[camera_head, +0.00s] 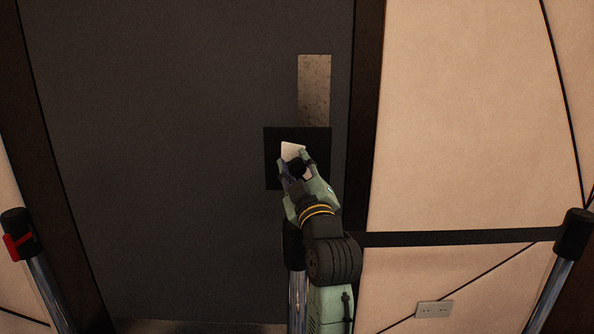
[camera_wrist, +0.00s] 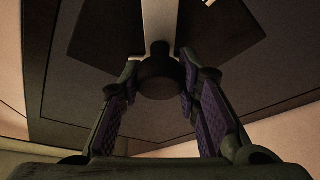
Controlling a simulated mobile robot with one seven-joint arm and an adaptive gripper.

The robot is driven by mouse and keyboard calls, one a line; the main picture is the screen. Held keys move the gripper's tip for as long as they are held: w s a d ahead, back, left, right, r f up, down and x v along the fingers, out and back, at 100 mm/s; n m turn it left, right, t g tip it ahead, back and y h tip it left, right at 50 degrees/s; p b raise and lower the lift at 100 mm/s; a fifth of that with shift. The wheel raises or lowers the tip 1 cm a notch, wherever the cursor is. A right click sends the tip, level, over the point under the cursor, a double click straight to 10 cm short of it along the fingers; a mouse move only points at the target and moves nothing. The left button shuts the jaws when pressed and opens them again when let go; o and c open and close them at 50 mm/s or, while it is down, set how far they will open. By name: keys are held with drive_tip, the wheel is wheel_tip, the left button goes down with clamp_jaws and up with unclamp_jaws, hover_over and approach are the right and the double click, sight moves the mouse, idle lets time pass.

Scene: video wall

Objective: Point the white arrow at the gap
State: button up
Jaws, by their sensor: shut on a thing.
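A black square plate (camera_head: 274,142) is on the dark grey panel, and it also shows in the wrist view (camera_wrist: 100,28). The white arrow (camera_head: 292,149) lies on this plate, partly covered by my gripper (camera_head: 297,166). In the wrist view, the white arrow (camera_wrist: 156,25) runs up from a round dark knob (camera_wrist: 159,84) and leaves the top of the picture. My gripper (camera_wrist: 160,78) is shut on the knob, with a finger on each side of it. The arrow's tip is not clear, and I cannot make out the gap.
A speckled metal plate (camera_head: 314,88) is above the black plate. Posts with dark caps stand at left (camera_head: 18,225) and right (camera_head: 573,228). A black belt (camera_head: 455,237) stretches leftward from the right post behind my arm. A small wall socket (camera_head: 434,309) is low at right.

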drive_tip(key=n+g+y+b, duration=0.1)
drive_tip(key=n, duration=0.2)
drive_tip(key=n+g+b, duration=0.1)
drive_tip(key=n, duration=0.2)
drive_tip(key=shift+f+n+g+y, duration=0.15)
drive_tip(key=shift+n+g+y, duration=0.15)
drive_tip(key=shift+y, duration=0.1)
drive_tip(key=shift+n+g+b, duration=0.5)
drive_tip(key=shift+n+g, duration=0.3)
drive_tip(key=shift+n, duration=1.5)
drive_tip(key=shift+a, duration=0.1)
drive_tip(key=o, duration=1.1)
drive_tip(key=shift+o, duration=0.2)
drive_tip(key=v, duration=1.2)
